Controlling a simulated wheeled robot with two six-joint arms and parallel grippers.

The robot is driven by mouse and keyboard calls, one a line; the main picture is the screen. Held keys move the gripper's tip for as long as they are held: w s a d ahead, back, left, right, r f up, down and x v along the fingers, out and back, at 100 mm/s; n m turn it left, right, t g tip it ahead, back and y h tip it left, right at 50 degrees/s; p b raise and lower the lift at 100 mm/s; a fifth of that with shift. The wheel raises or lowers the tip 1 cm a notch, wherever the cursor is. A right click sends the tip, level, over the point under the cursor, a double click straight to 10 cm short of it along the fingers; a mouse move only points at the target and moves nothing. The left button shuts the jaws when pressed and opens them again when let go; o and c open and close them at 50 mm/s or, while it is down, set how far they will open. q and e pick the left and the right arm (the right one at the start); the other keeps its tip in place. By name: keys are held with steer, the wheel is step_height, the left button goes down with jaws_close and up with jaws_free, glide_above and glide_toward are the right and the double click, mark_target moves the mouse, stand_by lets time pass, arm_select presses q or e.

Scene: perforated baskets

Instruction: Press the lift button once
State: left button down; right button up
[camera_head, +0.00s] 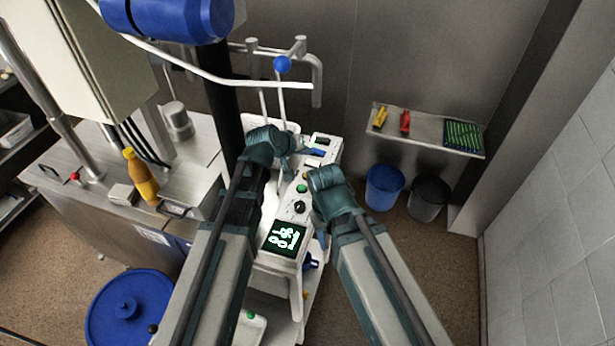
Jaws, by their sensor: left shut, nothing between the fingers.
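A white machine with a control panel (293,206) stands between my two arms. The panel carries a lit display (284,238), a black knob (299,207), a green button (302,188) and a small red button (304,175). I cannot tell which control is the lift button. My left gripper (298,148) is shut and empty over the far part of the machine, beyond the green button, close to a blue part (316,152). I cannot tell whether it touches anything. My right arm's wrist is right of the panel; its fingers are hidden.
A large blue lidded drum (130,310) stands on the floor. White rails (240,82) rise behind the machine. A wall shelf (425,130) hangs above a blue bin (384,188) and a black bin (428,197).

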mark_target(306, 177)
arm_select(q)
steer(key=shift+f+b, duration=3.2)
steer(key=shift+f, duration=0.4)
steer(key=shift+f+b, duration=0.4)
steer(key=shift+f+b, duration=0.45)
steer(key=shift+b, duration=0.05)
steer(key=shift+r+p, duration=0.95)
step_height(306, 177, up, 5)
steer(key=p, duration=0.5)
